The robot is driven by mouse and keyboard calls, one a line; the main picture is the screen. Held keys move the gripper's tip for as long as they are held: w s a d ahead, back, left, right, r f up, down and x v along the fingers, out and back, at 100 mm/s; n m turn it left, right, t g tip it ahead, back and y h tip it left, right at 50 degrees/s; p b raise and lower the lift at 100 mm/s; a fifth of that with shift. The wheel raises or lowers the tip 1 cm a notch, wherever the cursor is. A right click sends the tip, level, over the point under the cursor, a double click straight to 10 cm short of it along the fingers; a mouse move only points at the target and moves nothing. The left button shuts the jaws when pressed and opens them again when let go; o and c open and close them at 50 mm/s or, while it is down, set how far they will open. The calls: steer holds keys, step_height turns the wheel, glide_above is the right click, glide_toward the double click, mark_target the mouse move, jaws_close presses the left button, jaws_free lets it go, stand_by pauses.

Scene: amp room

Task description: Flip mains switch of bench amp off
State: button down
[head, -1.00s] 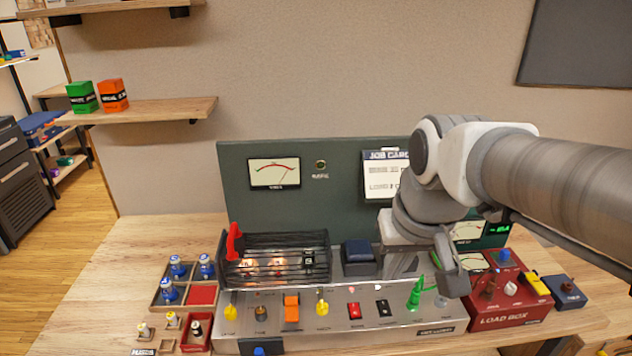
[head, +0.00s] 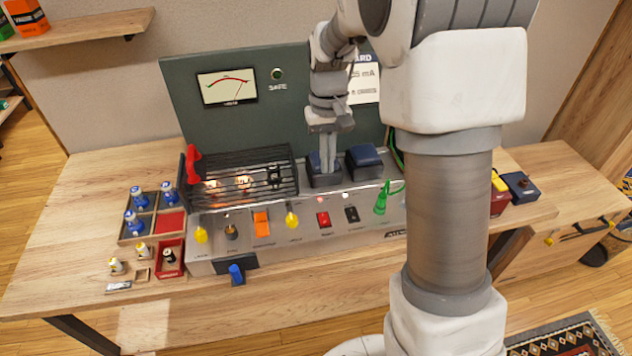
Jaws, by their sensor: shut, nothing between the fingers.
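The bench amp (head: 330,238) is a long silver chassis on the bench. The labels are too small to read, so I cannot tell for sure which one is the mains switch. My gripper (head: 328,170) is shut and empty, pointing down at the left dark blue block (head: 325,180) behind the rockers. I cannot tell whether the fingertips touch that block. The red rocker is just in front of and below the gripper, uncovered.
A black cage (head: 240,175) with glowing tubes and a red handle (head: 193,165) stands left of my gripper. A green upright panel (head: 285,120) with a meter is behind. A green plug (head: 382,200) stands on the right. Trays with blue-topped parts are left. My arm hides the load box's left part.

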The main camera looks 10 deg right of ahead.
mark_target(326, 221)
steer(key=shift+w+f, duration=0.4)
steer(key=shift+f, duration=0.25)
steer(key=shift+w+f, duration=0.35)
steer(key=shift+f, duration=0.25)
steer(key=f, duration=0.4)
steer(key=s+f+b, duration=0.1)
steer(key=f, duration=0.9)
steer(key=shift+s, duration=0.4)
steer(key=shift+s+f+b, duration=0.15)
steer(key=shift+f+b, duration=0.1)
steer(key=shift+b, duration=0.15)
steer(key=shift+r, duration=0.1)
